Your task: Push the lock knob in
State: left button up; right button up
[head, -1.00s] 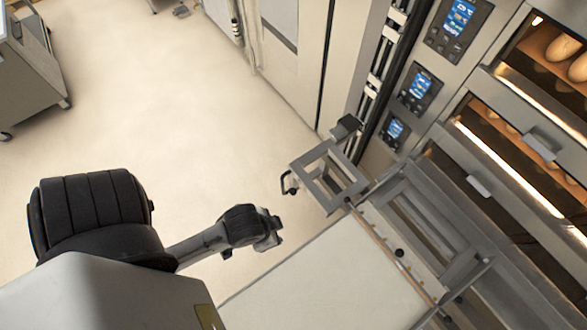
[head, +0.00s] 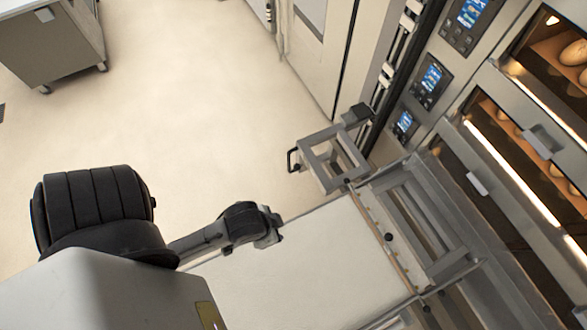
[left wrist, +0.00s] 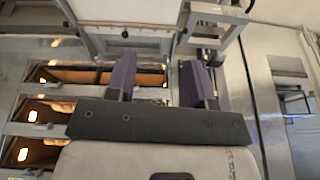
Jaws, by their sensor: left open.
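A small round black knob (head: 388,237) sits on the long edge strip of the pale loading board, in front of the ovens. A dark knob also shows in the left wrist view (left wrist: 124,33), near the top; I cannot tell whether it is the same one. Which knob is the lock knob is not certain. My left gripper (head: 274,230) is over the left side of the pale board, well apart from the black knob. In the left wrist view its two purple fingers (left wrist: 158,77) are spread with nothing between them. My right gripper is not in view.
The pale loading board (head: 310,255) lies in a grey metal frame with a black handle (head: 292,160). Deck ovens (head: 520,165) with lit bread chambers stand at the right, with control panels (head: 432,80). A steel cabinet (head: 50,45) is at top left. The floor between is clear.

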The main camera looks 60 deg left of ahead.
pick_arm(q)
jog(key=shift+d, duration=0.3)
